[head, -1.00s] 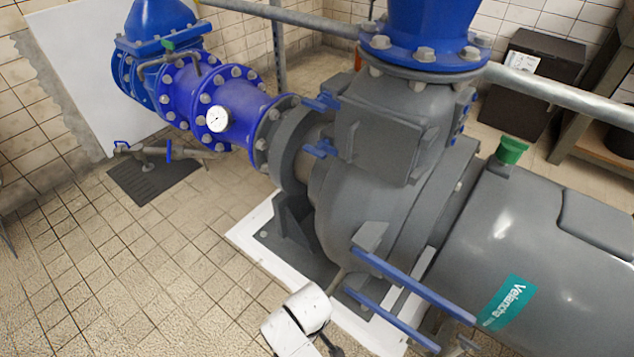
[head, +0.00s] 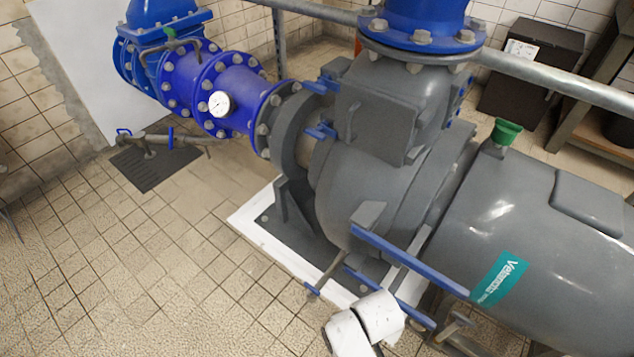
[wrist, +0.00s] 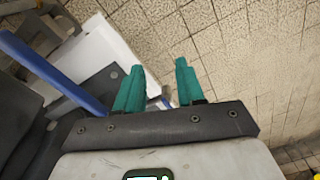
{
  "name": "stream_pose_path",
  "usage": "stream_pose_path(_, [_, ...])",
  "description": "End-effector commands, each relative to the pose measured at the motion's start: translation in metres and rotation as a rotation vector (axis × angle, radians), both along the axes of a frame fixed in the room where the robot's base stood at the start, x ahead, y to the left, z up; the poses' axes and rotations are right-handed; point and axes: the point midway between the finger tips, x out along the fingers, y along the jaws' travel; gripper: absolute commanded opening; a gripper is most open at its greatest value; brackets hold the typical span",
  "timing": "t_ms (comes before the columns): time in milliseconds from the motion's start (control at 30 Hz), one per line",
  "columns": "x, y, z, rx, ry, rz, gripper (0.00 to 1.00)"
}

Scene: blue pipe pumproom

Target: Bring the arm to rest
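My gripper (wrist: 160,66) shows in the wrist view with its two teal fingers apart and nothing held between them. Behind the fingers lie the tiled floor and the edge of the pump's white base. In the head view, white links of my arm (head: 366,322) show at the bottom, just right of the middle, in front of the pump base; the fingers cannot be made out there.
A large grey pump (head: 375,190) fills the middle and right, with blue rails (head: 410,260) close by my arm. Blue piping with a round gauge (head: 219,104) runs to the back left. A dark floor grate (head: 155,168) lies at left. The tiled floor (head: 150,270) at front left is clear.

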Motion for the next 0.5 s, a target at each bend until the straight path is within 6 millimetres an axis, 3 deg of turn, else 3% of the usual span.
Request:
stream_pose_path(200, [-0.058,-0.086,0.041,0.005,-0.017,-0.262,0.38])
stream_pose_path(500, [-0.127,-0.157,0.098,-0.022,-0.047,-0.51,0.38])
